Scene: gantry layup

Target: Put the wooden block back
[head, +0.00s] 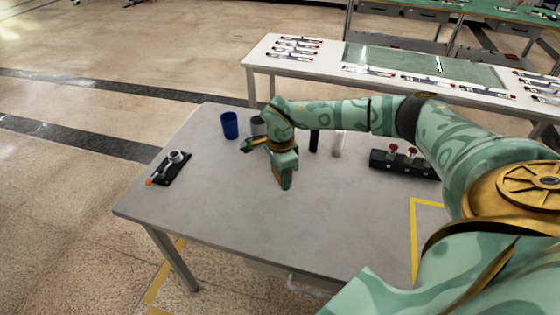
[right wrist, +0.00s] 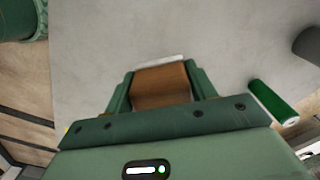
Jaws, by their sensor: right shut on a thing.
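The fingers hide the block's sides. A thin white strip shows just beyond the block's far edge. I cannot tell whether the block touches the table. My left gripper is not in view.
The grey table (head: 220,205) holds a blue cup (head: 229,125), a grey cup (head: 258,126), a black cylinder (head: 314,140), a black tray (head: 172,168) and a black rack (head: 405,164). Yellow tape (head: 413,235) marks a corner at right. The front left is clear.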

